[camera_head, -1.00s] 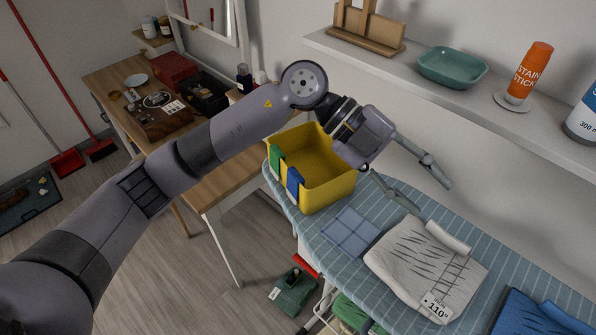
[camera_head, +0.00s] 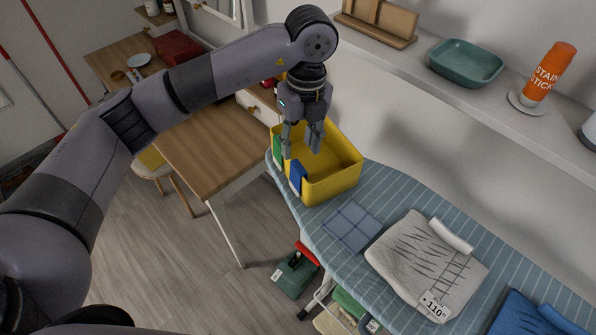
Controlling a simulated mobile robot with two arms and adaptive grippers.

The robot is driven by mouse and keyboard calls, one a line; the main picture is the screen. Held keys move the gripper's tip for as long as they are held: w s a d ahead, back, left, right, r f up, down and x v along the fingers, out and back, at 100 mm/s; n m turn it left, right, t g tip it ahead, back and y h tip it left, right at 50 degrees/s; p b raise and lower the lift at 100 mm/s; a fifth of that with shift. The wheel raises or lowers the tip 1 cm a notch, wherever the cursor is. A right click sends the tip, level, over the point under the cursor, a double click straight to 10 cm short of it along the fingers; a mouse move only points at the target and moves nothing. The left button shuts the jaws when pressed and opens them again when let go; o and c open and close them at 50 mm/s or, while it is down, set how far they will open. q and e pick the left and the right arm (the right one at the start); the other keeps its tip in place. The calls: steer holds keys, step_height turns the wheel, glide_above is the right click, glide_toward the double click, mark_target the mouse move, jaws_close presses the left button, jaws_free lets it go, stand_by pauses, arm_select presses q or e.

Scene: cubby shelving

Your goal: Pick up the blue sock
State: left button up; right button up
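A blue sock (camera_head: 298,177) hangs over the near wall of the yellow bin (camera_head: 336,186), at the end of the patterned ironing board. A green sock (camera_head: 278,150) hangs over the same wall to its left. My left gripper (camera_head: 303,152) points down over the bin, just above and behind the blue sock. Its fingers are apart and I see nothing between them. The fingertips hide part of the bin wall between the socks; I cannot tell whether they touch anything. My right gripper is not in view.
A folded blue checked cloth (camera_head: 352,227) and a grey garment (camera_head: 420,262) lie on the ironing board (camera_head: 485,240). Above is a white shelf (camera_head: 480,95) with a teal dish (camera_head: 466,62) and an orange bottle (camera_head: 549,72). A wooden table (camera_head: 212,150) stands left.

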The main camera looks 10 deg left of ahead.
mark_target(299, 167)
arm_select(q)
step_height(299, 167, down, 3)
steer(key=shift+s+f+p, duration=0.15)
steer(key=shift+f+p, duration=0.05)
steer(key=shift+p, duration=0.2)
step_height(299, 167, down, 5)
steer(key=shift+r+p, duration=0.15)
steer(key=shift+p, duration=1.1)
steer(key=shift+a+f, duration=0.1)
steer(key=shift+f, duration=0.35)
